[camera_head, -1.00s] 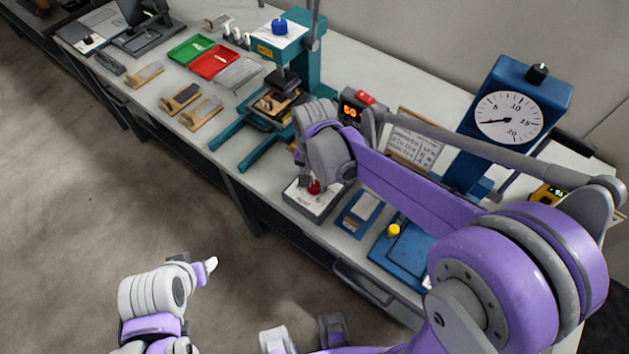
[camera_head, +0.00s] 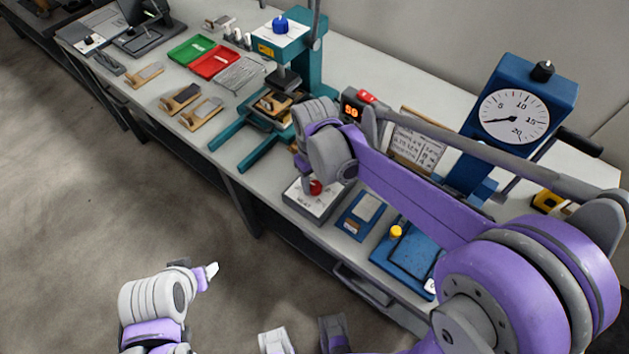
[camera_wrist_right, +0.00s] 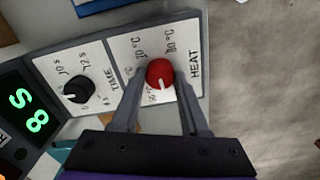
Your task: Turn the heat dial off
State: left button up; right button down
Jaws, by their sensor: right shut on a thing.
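The heat dial is a round red knob (camera_wrist_right: 160,73) with a white mark, on a white plate lettered HEAT. In the wrist view its mark points down the picture, towards my gripper's palm; the small print there is partly hidden. The red knob also shows in the head view (camera_head: 316,188), just below my right wrist. My right gripper (camera_wrist_right: 161,80) is shut on the knob, one finger on each side. My left gripper (camera_head: 207,273) hangs over the floor in front of the bench, away from the dial; its jaw gap is unclear.
A black TIME dial (camera_wrist_right: 77,88) and a green-digit display (camera_wrist_right: 31,114) sit beside the heat dial. A teal press (camera_head: 312,75) stands behind left, a blue clock-faced gauge (camera_head: 515,113) to the right. Floor in front is clear.

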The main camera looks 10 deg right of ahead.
aim_at(315, 185)
jog(key=n, duration=0.5)
dwell(0.6)
jog(key=shift+c, duration=2)
grip_release()
jog(key=shift+r, duration=0.1)
notch_tip(315, 185, up, 11)
jog(key=shift+s+p, duration=0.1)
jog(key=shift+p, duration=0.2)
